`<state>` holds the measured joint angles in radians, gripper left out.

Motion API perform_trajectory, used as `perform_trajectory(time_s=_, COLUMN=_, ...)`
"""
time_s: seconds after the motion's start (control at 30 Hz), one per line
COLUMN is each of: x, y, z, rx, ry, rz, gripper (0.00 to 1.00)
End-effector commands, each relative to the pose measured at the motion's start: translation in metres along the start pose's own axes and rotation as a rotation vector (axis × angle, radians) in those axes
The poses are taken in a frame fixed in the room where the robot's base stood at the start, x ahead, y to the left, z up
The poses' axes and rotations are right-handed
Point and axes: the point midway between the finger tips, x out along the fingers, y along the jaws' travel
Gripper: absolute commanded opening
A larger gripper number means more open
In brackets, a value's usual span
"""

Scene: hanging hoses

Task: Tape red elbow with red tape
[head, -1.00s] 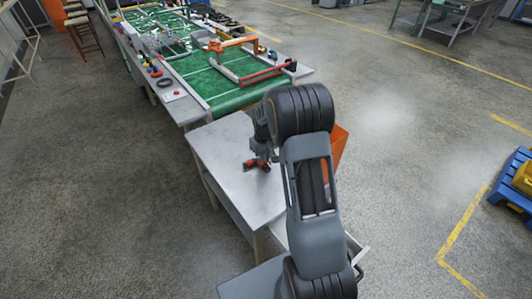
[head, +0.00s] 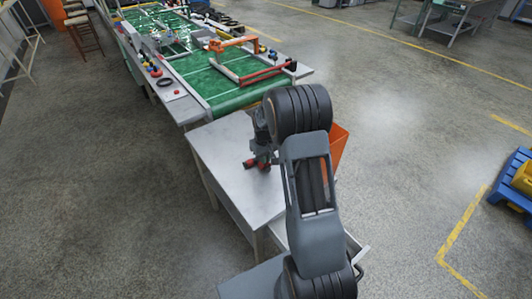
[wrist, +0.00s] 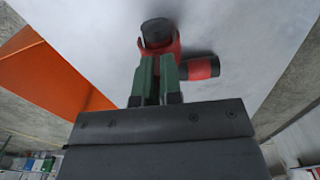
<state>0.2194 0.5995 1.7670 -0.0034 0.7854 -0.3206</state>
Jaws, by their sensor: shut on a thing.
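The red elbow (wrist: 166,45) is a short red pipe piece with dark ends, one facing up the picture and one to the right in the wrist view. My gripper (wrist: 157,72) has its green fingers shut on it. In the head view the elbow (head: 261,163) is just below my gripper, over the grey metal table (head: 225,165). I cannot tell whether it touches the tabletop. A roll of red tape cannot be made out for certain.
An orange bin (head: 338,147) stands beside the table, partly behind my arm; it also shows in the wrist view (wrist: 50,70). A green conveyor (head: 215,88) lies beyond, with an orange frame (head: 232,43) and a red bar (head: 266,74). The table's left part is clear.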

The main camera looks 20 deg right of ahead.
Motion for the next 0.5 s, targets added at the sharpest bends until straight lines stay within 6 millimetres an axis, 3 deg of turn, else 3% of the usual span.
perform_trajectory(time_s=0.03, x=0.0207, y=-0.0001, z=-0.0002, rx=0.0, ry=0.0, rz=0.0, gripper=0.0)
perform_trajectory(time_s=0.4, x=0.0211, y=-0.0002, z=-0.0003, rx=0.0, ry=0.0, rz=0.0, gripper=0.0)
perform_trajectory(time_s=0.5, x=0.0211, y=-0.0002, z=-0.0004, rx=0.0, ry=0.0, rz=0.0, gripper=0.14)
